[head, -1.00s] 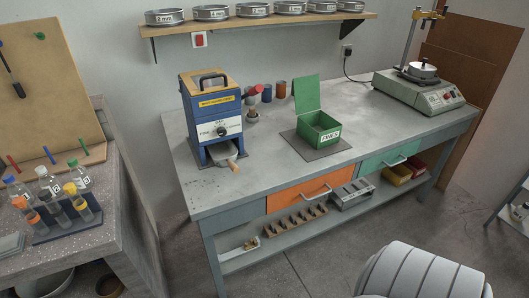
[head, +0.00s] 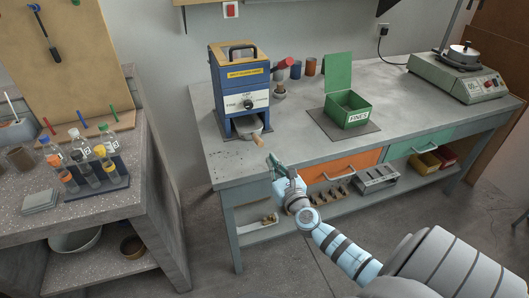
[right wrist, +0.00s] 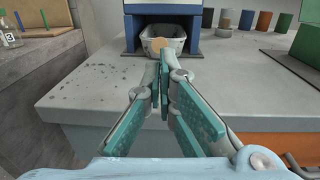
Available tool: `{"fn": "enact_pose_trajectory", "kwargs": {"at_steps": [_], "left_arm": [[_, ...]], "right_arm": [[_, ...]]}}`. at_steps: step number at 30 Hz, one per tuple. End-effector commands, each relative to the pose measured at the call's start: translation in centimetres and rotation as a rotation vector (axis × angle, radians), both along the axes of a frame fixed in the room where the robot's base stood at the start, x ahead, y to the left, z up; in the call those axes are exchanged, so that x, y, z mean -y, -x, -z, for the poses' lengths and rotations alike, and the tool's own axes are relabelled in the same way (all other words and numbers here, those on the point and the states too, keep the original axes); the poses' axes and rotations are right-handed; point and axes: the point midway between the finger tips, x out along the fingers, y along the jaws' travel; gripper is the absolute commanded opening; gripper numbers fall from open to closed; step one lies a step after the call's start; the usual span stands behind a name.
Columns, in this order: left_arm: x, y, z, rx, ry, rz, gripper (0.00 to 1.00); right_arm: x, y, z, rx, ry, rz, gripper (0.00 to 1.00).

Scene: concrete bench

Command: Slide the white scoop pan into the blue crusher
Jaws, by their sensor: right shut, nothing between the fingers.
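The blue crusher (head: 240,88) stands at the left end of the bench, with a wooden top, a black handle and a dial. The white scoop pan (head: 247,125) sits partly in its low front opening, and its wooden handle (head: 258,139) sticks out toward me. In the right wrist view the pan (right wrist: 152,32) shows ahead, with the round handle end (right wrist: 166,45) facing the camera. My right gripper (head: 270,160) is shut and empty, just in front of the handle and apart from it or barely touching; I cannot tell which. My left gripper is out of view.
A green open box marked FINES (head: 349,112) stands on a dark mat right of the crusher. A red-topped item (head: 281,75) and small cylinders stand behind. The bench front between crusher and box is clear.

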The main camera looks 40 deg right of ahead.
Motion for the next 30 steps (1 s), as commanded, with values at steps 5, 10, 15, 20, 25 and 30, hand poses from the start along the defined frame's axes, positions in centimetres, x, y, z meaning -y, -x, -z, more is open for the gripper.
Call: {"fn": "enact_pose_trajectory", "kwargs": {"at_steps": [5, 10, 15, 20, 25, 30], "left_arm": [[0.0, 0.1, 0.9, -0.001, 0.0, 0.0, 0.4], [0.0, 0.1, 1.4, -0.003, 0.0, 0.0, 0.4], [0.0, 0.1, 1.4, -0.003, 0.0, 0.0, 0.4], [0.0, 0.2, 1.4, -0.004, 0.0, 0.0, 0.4], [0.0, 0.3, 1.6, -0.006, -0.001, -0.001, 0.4], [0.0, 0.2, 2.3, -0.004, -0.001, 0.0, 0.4]], "right_arm": [[1.0, -3.5, 0.2, 0.002, -0.003, 0.001, 0.0], [1.6, -5.4, 0.2, 0.0, -0.002, 0.0, 0.0], [1.7, -5.9, 0.1, 0.0, -0.002, 0.0, 0.0], [1.7, -5.9, 0.1, 0.0, -0.002, 0.0, 0.0], [1.8, -6.2, 0.1, 0.0, -0.002, 0.0, 0.0], [2.4, -7.2, 0.3, 0.0, -0.002, -0.001, 0.0]]}}
